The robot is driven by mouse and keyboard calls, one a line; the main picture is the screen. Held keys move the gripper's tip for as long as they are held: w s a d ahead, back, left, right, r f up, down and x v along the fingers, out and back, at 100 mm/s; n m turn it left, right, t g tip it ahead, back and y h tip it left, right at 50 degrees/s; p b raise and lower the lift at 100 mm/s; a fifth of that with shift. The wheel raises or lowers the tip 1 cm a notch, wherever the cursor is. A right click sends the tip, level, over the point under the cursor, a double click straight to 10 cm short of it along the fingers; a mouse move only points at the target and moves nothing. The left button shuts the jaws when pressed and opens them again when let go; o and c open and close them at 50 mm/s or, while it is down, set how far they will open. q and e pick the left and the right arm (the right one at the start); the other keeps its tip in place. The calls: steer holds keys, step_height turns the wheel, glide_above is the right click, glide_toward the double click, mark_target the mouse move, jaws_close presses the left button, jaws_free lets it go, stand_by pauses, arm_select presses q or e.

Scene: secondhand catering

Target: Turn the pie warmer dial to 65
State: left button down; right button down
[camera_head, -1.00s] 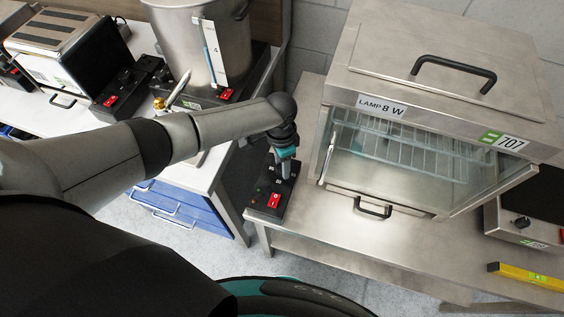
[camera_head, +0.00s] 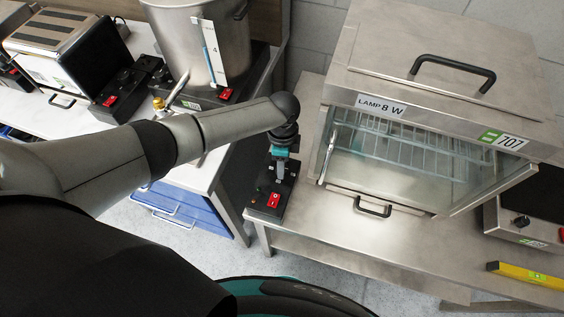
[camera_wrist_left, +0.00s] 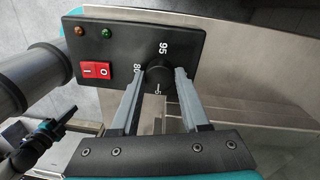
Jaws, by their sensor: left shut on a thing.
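The pie warmer (camera_head: 440,70) is a steel cabinet with a sloping glass front and a 707 label. Its black control box (camera_head: 268,212) stands on the steel bench at its left. In the left wrist view the box (camera_wrist_left: 120,50) shows a red switch (camera_wrist_left: 96,70), an amber and a green lamp, and the marks 80 and 95. My left gripper (camera_head: 281,173) points down at the box. Its fingers (camera_wrist_left: 156,78) are shut on the black dial (camera_wrist_left: 158,80), one on each side. The dial's pointer and the lower marks are hidden or unclear.
A steel pot (camera_head: 205,45) and a toaster (camera_head: 68,50) with similar control boxes stand on the left table. A yellow level (camera_head: 525,277) lies at the right. A dark and teal part (camera_wrist_left: 42,142), probably my right gripper, shows small in the wrist view.

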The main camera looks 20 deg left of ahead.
stand_by(0.3)
arm_select(q)
steer(key=shift+c, duration=1.9)
jaws_free()
steer(key=shift+r, duration=0.1)
step_height(320, 180, up, 15)
steer(key=p, duration=0.2)
steer(key=shift+w, duration=0.4)
